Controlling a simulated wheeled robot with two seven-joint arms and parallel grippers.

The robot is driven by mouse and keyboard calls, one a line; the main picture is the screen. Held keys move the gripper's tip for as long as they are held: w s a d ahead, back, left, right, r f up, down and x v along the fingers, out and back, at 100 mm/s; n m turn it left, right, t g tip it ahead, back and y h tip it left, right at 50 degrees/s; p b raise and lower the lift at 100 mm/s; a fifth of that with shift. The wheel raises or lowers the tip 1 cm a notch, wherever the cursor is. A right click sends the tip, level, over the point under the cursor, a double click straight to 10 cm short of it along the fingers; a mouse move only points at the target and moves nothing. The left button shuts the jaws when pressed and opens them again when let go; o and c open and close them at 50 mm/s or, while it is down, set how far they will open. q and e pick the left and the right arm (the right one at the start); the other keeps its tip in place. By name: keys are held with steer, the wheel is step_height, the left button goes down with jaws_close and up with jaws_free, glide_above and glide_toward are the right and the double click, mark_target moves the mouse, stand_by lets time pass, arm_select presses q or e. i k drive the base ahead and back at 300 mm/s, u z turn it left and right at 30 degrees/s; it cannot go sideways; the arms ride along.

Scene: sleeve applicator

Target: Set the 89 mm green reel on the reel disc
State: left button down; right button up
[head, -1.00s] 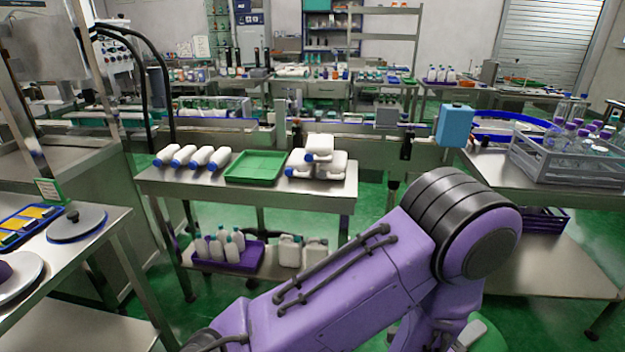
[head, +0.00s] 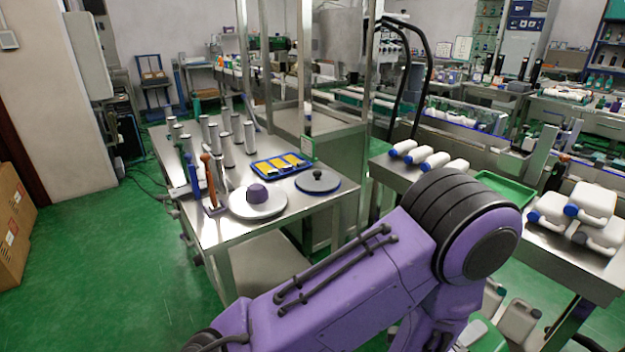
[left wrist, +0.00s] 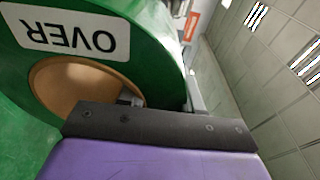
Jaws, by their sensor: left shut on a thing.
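In the left wrist view a green reel (left wrist: 150,35) with a tan core and a white "OVER" label fills the upper left. My left gripper (left wrist: 160,98) is shut on its ring, with one finger at the core hole and the other at the outer rim. In the head view the reel and my gripper fingers cannot be made out. My right gripper is not in view.
The steel table (head: 222,229) also holds a grey disc with a black knob (head: 317,182), a blue tray with yellow pieces (head: 262,172), and several metal cylinders. An orange-handled tool (head: 208,170) stands beside the pale disc. White bottles (head: 435,161) lie on the right bench.

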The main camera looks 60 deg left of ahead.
mark_target(257, 198)
steer(key=u, duration=1.7)
